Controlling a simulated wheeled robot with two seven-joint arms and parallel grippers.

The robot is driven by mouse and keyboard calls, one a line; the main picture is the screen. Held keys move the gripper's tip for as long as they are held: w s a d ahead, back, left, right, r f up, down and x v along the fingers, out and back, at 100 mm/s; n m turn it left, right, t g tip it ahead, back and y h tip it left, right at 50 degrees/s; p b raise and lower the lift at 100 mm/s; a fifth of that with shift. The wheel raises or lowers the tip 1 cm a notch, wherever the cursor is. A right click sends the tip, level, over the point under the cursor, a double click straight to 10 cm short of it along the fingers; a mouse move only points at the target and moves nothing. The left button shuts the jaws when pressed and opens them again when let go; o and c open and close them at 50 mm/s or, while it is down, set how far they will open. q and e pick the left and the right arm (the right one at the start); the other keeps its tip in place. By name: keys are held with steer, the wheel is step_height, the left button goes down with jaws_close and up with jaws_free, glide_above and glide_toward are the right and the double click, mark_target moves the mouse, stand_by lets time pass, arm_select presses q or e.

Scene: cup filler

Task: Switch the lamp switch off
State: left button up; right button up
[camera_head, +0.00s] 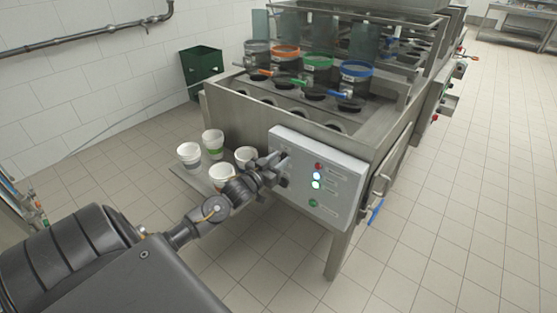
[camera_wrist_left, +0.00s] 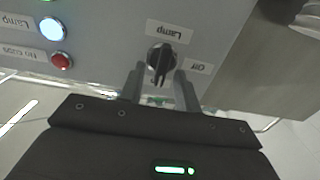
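The lamp switch (camera_wrist_left: 161,57) is a round black knob on the grey control panel (camera_wrist_left: 100,25), with a "Lamp" label on one side and an "Off" label beside it. In the left wrist view the lettering is upside down. My left gripper (camera_wrist_left: 160,88) has its two fingers apart, one on each side of the knob; I cannot tell whether they touch it. In the head view my left gripper (camera_head: 270,170) is at the left part of the panel (camera_head: 345,190) and hides the knob. The lamp light (camera_wrist_left: 52,28) glows white. My right gripper is not in view.
A red light (camera_wrist_left: 61,61) sits beside the lamp light. Several white cups (camera_head: 189,153) stand on a low metal shelf left of the panel. The steel machine (camera_head: 375,130) carries coloured-rimmed containers (camera_head: 318,65). A green bin (camera_head: 201,66) stands behind. Tiled floor is free at right.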

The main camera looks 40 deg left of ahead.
arm_select(q)
jaws_close()
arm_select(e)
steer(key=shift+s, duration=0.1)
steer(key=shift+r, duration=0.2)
